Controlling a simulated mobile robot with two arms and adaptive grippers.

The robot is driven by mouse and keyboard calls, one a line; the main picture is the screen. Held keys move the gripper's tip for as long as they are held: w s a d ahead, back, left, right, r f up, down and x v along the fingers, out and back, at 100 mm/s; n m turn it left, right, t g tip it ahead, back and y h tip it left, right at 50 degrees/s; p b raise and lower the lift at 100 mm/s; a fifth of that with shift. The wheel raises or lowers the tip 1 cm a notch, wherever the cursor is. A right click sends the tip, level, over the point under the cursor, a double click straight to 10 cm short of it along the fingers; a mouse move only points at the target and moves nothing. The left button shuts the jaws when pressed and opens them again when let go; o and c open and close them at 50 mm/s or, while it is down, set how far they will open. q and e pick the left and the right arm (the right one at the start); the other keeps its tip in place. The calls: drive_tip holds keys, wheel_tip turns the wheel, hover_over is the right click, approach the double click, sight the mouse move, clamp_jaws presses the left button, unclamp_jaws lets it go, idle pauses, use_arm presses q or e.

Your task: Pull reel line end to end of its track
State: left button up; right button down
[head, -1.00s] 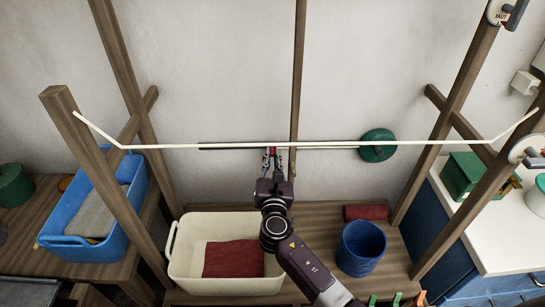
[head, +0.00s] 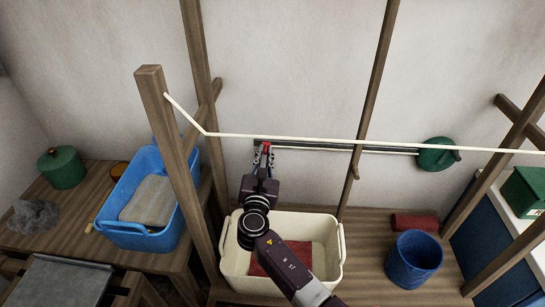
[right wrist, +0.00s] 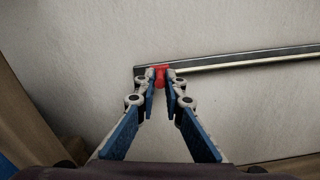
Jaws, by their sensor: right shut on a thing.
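The green reel (head: 437,154) is on the back wall, at the right end of a dark, straight track (head: 330,147). The red line end (right wrist: 160,76) sits close to the track's left end in the right wrist view; it also shows in the head view (head: 266,147). A pale line (right wrist: 240,62) runs from it along the track to the right. My right gripper (right wrist: 160,84) is shut on the red line end, its fingertips partly hiding it. My left gripper is in neither current view.
A white cord (head: 350,139) on wooden posts (head: 165,140) crosses in front of the track. Below are a cream basin (head: 330,270) with a red cloth, a blue bucket (head: 414,262) and a blue tub (head: 140,230). The wall around the track is bare.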

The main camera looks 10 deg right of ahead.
drive_tip(key=shift+a+f, duration=0.1)
drive_tip(key=shift+a, duration=0.15)
drive_tip(key=c, duration=2.3)
unclamp_jaws()
use_arm(q)
drive_tip(key=shift+d+f, duration=0.1)
drive_tip(key=shift+d, duration=0.4)
use_arm(e)
drive_tip(key=v, duration=1.2)
